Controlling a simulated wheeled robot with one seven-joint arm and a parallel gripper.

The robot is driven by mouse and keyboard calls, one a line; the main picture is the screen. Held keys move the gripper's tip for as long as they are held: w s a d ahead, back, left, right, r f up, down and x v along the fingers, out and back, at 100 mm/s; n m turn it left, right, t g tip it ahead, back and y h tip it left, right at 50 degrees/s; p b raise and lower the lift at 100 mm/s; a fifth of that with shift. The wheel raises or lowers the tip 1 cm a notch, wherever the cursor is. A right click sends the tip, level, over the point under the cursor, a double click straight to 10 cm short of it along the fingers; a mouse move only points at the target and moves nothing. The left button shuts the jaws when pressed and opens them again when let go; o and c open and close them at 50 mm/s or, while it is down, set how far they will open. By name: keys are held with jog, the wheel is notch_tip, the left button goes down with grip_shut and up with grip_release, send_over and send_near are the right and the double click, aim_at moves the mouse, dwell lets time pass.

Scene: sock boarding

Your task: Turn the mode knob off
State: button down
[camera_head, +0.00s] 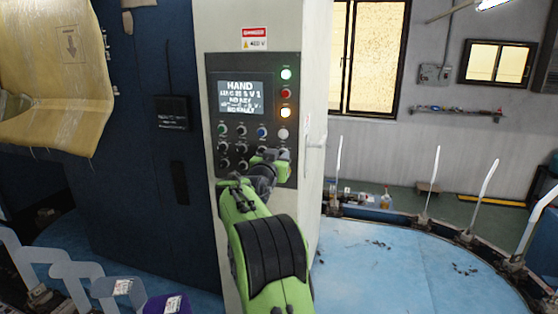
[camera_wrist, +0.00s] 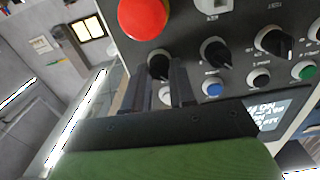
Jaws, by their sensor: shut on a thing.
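The grey control panel (camera_head: 254,110) is on the front of a pale cabinet. Its screen (camera_head: 241,94) reads HAND on top, with NO KEY and NO FAULT lower down. My gripper (camera_head: 275,165) is at the lower right of the panel, its fingertips mostly hidden there by my arm. In the wrist view, my gripper (camera_wrist: 157,78) has one finger on each side of a black rotary knob (camera_wrist: 157,62) and is shut on it. The knob's label cannot be read, and its pointer is largely hidden.
Beside the held knob are a large red button (camera_wrist: 143,18), another black knob (camera_wrist: 215,52), a white button (camera_wrist: 166,96) and a blue button (camera_wrist: 212,88). A blue round table (camera_head: 400,265) stands at the right.

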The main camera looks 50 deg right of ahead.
jog(key=shift+f+m+b, duration=0.15)
jog(key=shift+m+b, duration=3.85)
jog(key=shift+b, duration=0.05)
jog(key=c, duration=0.9)
grip_release()
jog(key=b+v, duration=0.5)
jog(key=v, duration=1)
jog(key=shift+s+a, duration=0.3)
